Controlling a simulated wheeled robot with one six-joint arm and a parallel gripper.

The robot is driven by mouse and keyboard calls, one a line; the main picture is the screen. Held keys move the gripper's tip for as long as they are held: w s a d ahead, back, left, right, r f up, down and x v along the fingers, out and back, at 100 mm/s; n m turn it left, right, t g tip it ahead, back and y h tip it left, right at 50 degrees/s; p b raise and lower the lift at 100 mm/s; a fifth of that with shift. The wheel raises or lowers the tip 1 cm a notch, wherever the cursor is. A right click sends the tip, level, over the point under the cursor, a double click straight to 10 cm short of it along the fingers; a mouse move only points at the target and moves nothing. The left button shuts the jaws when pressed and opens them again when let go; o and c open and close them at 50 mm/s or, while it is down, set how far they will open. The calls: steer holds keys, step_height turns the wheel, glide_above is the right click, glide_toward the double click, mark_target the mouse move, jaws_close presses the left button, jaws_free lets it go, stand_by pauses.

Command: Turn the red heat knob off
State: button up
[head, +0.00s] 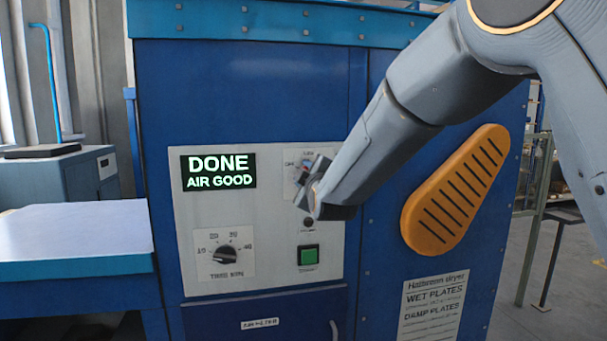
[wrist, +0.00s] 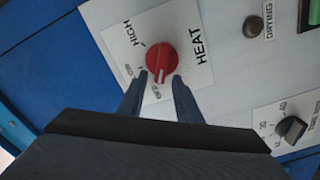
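The red heat knob (wrist: 162,54) sits on a white label plate marked HIGH and HEAT in the wrist view. Its pale pointer mark points down in that view, toward a small blurred label between my fingers. My gripper (wrist: 159,76) is open, with one finger on each side of the knob's near end. I cannot tell whether the fingers touch it. In the head view my gripper (head: 309,186) is at the panel's upper right and hides most of the knob; a small label reading OFF shows at the left of it.
The display (head: 218,170) reads DONE, AIR GOOD. A black timer knob (head: 225,255) is at the panel's lower left. A green button (head: 308,257) and a small dark drying light (head: 308,222) sit below my gripper. An orange slotted guard (head: 455,190) stands out at the right.

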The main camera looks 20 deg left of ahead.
steer(key=shift+s, duration=0.1)
steer(key=b+v, duration=0.2)
steer(key=v, duration=0.5)
steer(key=shift+s+d, duration=0.2)
steer(key=shift+s, duration=0.1)
stand_by(0.3)
steer(key=s+d+f+m+g+h, duration=0.2)
steer(key=d+f+m+g+h, duration=0.15)
steer(key=d+f, duration=0.75)
steer(key=s+d+f+m+g+h, duration=0.25)
steer(key=d+f+m, duration=0.25)
steer(key=d+f, duration=0.6)
steer(key=s+d+f+m+g+h, duration=0.1)
steer(key=s+d+f+m+g, duration=0.3)
steer(key=s+d, duration=0.6)
steer(key=s+d+f+m+g+h, duration=0.2)
steer(key=s+d+f+m+g, duration=0.2)
steer(key=s+d, duration=0.6)
step_height(320, 180, down, 2)
steer(key=s+m, duration=0.2)
steer(key=shift+s, duration=0.3)
